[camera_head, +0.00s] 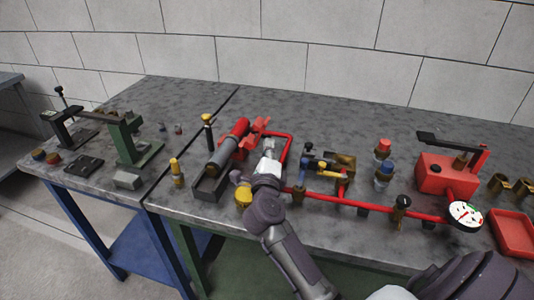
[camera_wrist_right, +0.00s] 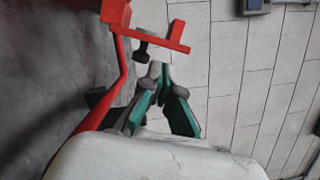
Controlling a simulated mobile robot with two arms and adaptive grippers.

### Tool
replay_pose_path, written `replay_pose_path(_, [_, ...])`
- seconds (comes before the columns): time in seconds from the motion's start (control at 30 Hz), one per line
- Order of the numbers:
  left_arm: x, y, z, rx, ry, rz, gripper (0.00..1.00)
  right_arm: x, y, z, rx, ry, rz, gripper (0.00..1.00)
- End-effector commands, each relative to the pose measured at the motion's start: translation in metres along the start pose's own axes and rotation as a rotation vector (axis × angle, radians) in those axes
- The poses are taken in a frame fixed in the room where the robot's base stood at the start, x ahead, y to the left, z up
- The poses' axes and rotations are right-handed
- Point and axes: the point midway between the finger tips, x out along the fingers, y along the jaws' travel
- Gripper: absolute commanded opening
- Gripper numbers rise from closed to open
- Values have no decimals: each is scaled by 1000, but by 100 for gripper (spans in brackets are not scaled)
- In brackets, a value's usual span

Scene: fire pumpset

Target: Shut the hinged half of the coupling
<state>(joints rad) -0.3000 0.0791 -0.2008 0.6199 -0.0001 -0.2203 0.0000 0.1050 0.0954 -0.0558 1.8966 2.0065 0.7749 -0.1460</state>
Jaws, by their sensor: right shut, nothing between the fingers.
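The coupling appears to be the red flanged piece (camera_head: 256,127) at the end of a red and grey cylinder (camera_head: 222,152) in the head view. How far its hinged half stands open cannot be told. In the wrist view a red bracket (camera_wrist_right: 165,42) with a flat bar and a dark bolt (camera_wrist_right: 142,50) lies just beyond the fingertips. My right gripper (camera_head: 268,147) is beside the cylinder, just in front of the red piece. Its green fingers (camera_wrist_right: 158,72) meet at the tips and hold nothing. Contact with the red bracket is unclear. My left gripper is not in view.
A red pipe (camera_head: 330,200) runs right along the bench (camera_head: 330,106) to a red box (camera_head: 447,175) and a round gauge (camera_head: 466,215). Brass fittings (camera_head: 345,161) and blue and red caps stand right of my gripper. A green stand (camera_head: 124,135) is at left. The bench's back strip is clear.

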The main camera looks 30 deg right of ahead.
Motion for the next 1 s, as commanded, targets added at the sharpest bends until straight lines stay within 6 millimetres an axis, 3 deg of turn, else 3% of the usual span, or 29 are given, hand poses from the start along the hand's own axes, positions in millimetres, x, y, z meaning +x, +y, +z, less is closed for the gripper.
replay_pose_path(0.1, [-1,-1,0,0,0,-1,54,22,-1,0,-2,1,-2,0])
replay_pose_path(0.3, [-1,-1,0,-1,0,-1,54,44,0,0,-1,-1,-1,0])
replay_pose_path(0.77, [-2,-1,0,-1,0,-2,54,48,0,0,-2,-1,0,0])
replay_pose_path(1.0, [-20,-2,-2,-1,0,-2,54,49,-6,4,-58,-1,14,0])
